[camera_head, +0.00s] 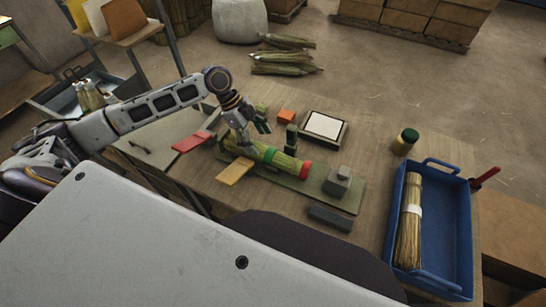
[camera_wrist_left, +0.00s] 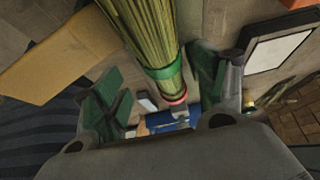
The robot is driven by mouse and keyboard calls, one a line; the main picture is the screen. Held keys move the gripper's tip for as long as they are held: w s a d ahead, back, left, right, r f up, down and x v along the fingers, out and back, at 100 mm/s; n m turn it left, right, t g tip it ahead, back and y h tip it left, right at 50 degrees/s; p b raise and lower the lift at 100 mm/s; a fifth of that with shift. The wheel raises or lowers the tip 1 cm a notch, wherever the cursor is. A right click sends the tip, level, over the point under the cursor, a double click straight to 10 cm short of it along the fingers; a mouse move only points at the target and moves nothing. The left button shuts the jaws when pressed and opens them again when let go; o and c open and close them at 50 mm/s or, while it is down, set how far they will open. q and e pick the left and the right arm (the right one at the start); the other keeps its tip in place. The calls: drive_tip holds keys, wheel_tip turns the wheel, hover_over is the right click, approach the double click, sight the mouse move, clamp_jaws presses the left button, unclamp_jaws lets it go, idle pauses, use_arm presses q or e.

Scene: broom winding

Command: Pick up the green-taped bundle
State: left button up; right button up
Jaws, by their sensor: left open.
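The green-taped bundle (camera_head: 283,161) of straw lies on a green mat (camera_head: 340,202) on the workbench. It has a green band near its middle and a red band at its right end. My left gripper (camera_head: 247,139) is open above the left part of the bundle. In the left wrist view the bundle (camera_wrist_left: 146,30) runs between the open green-padded fingers (camera_wrist_left: 158,88), with its green band near fingertip level. Whether the fingers touch it I cannot tell. My right gripper is not in view.
A blue tray (camera_head: 465,225) at the right holds a white-banded bundle (camera_head: 409,225). A grey block (camera_head: 338,182), a yellow block (camera_head: 235,171), a red pad (camera_head: 192,141), a white-topped scale (camera_head: 324,125) and a green-topped spool (camera_head: 405,142) stand around the mat. Free bench lies between mat and tray.

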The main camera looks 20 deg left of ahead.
sight(264, 150)
use_arm(q)
drive_tip(key=shift+d+f, duration=0.2)
drive_tip(key=shift+f, duration=0.25)
drive_tip(key=shift+x, duration=2.6)
drive_tip(key=c, duration=1.2)
drive_tip(key=shift+c, duration=0.2)
wheel_tip(264, 150, up, 18)
